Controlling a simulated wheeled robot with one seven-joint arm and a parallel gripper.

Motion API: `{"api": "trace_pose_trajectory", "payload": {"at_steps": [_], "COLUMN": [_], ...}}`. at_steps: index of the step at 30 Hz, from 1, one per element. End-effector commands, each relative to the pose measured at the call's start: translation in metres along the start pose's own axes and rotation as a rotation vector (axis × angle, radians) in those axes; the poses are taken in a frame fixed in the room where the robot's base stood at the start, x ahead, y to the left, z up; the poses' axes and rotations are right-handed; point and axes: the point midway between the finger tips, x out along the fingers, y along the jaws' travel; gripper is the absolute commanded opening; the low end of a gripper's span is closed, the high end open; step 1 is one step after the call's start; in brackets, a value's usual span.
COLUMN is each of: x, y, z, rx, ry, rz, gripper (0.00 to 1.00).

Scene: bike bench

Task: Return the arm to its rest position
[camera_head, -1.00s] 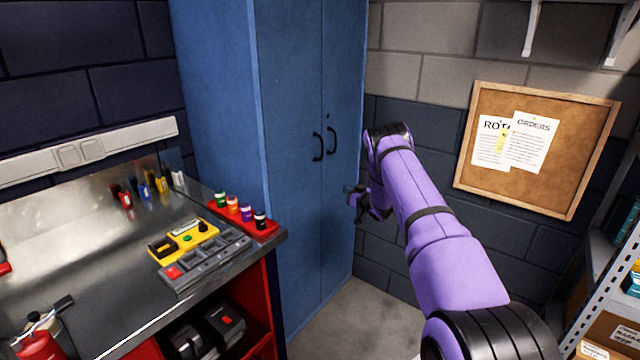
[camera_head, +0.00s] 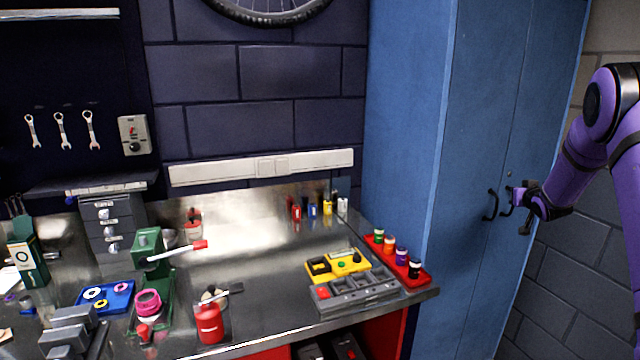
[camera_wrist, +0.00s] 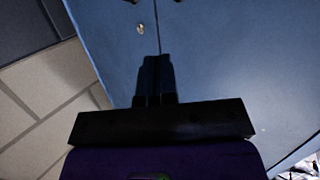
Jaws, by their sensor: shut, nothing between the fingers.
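My purple arm (camera_head: 590,150) is bent at the right edge of the head view. My gripper (camera_head: 524,207) is small there, in front of the blue cabinet (camera_head: 470,130) and close to its black door handles (camera_head: 491,205). I cannot tell from this view whether it touches a handle. In the wrist view, my gripper's dark fingers (camera_wrist: 155,78) are together with nothing between them. They point at the blue cabinet doors (camera_wrist: 210,60), with the seam and a small round lock (camera_wrist: 140,28) beyond the tips.
The metal workbench (camera_head: 260,325) stands left of the cabinet. It bears a red rack of small bottles (camera_head: 427,281), a grey tray (camera_head: 365,297), a yellow tray (camera_head: 322,276) and a red can (camera_head: 209,322). A grey block wall (camera_head: 560,265) is right of the cabinet.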

Motion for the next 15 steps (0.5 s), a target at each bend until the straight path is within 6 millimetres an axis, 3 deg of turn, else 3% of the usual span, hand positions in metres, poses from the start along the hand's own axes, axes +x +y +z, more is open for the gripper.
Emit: {"api": "trace_pose_trajectory", "payload": {"at_steps": [1, 6, 15], "x": [-0.013, -0.059, -0.157], "y": [-0.007, -0.029, -0.071], "z": [-0.020, -0.065, -0.118], "rx": [0.001, 0.010, 0.029], "ry": [-0.013, -0.087, -0.229], "rz": [0.012, 0.046, 0.073], "gripper": [0.00, 0.00, 0.00]}}
